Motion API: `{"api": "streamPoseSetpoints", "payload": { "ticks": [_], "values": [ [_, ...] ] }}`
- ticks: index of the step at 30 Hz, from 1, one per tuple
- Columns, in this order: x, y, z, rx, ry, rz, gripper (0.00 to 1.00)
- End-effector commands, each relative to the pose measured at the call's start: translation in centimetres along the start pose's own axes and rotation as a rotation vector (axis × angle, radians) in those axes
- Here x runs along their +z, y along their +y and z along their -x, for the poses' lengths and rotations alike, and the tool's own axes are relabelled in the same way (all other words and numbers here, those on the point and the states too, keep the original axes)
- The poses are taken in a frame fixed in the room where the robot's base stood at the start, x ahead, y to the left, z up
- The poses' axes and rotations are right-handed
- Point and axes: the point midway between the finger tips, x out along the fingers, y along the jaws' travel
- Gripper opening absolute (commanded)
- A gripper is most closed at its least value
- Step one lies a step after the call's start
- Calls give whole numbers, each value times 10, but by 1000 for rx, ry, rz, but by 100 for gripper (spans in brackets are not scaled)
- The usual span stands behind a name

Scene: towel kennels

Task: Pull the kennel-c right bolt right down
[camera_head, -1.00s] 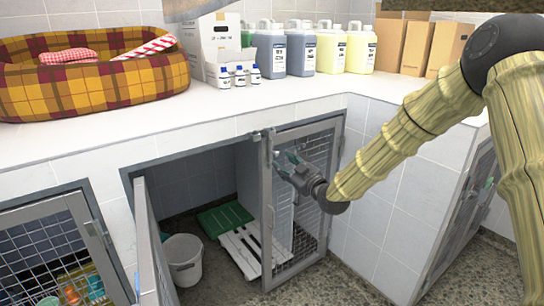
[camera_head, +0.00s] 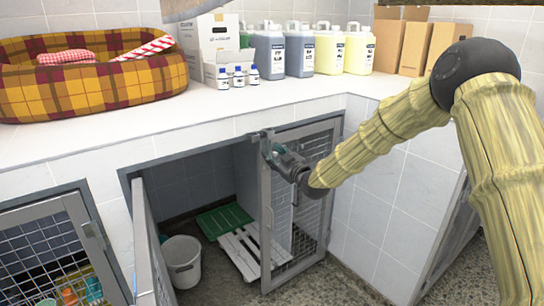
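The kennel in the middle has a left door (camera_head: 150,250) that stands open and a right mesh door (camera_head: 312,215) that sits in the frame. A small grey bolt (camera_head: 262,135) is at the top left corner of the right door, by the upper frame. My gripper (camera_head: 270,148) is at that corner, at or right beside the bolt. Its fingers overlap the bolt and door frame, so I cannot tell whether they are open or touching it. No kennel letter is readable.
A white bucket (camera_head: 183,262) and white and green slatted boards (camera_head: 240,250) are inside the kennel. The counter above holds a plaid pet bed (camera_head: 90,85), small bottles (camera_head: 238,77), jugs (camera_head: 300,50) and cardboard boxes (camera_head: 400,45). Another mesh door (camera_head: 60,250) is at the left.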

Motion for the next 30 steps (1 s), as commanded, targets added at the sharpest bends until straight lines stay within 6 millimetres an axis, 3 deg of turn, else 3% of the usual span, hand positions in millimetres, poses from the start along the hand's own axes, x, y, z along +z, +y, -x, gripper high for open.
{"api": "streamPoseSetpoints", "payload": {
  "ticks": [1, 6, 14, 21, 29, 30],
  "values": [
    [0, 0, 0, 0, 0, 0, 30],
    [0, 0, 0, 0, 0, 0, 0],
    [4, -3, 0, -1, -1, 0, 0],
    [33, -19, 0, -4, -2, -1, 0],
    [34, -19, 0, -5, -4, -1, 0],
    [34, -19, 0, -5, -4, -1, 23]
  ]
}}
